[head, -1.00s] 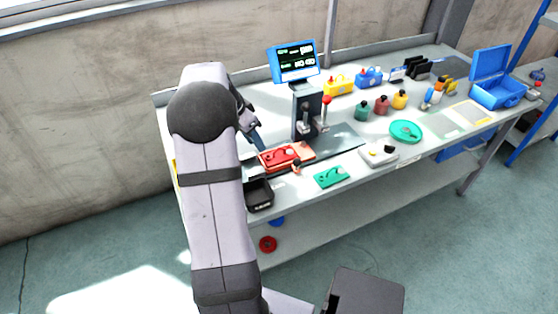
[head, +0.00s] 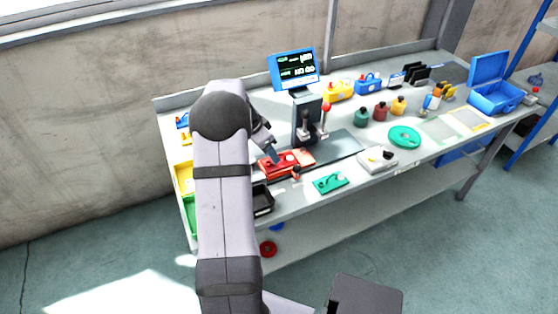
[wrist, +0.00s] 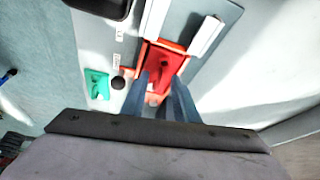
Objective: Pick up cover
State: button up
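I cannot tell for certain which part is the cover. My gripper (head: 272,155) is above the red part. In the wrist view, its blue fingers (wrist: 162,82) are apart, with the red part (wrist: 163,66) between and beyond them. I see nothing held. The teal plate (wrist: 97,84) is left of the fingers there, beside a dark round knob (wrist: 118,83).
The press (head: 307,118) with its red-knobbed lever stands just behind the fixture. A black tray (head: 263,201) is at the front left. A white part (head: 377,159) and a teal disc (head: 404,136) lie to the right. Bottles and a blue toolbox (head: 495,97) are farther right.

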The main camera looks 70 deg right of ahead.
jog(key=shift+x, duration=1.3)
grip_shut()
jog(key=shift+a, duration=0.1)
dwell(0.4)
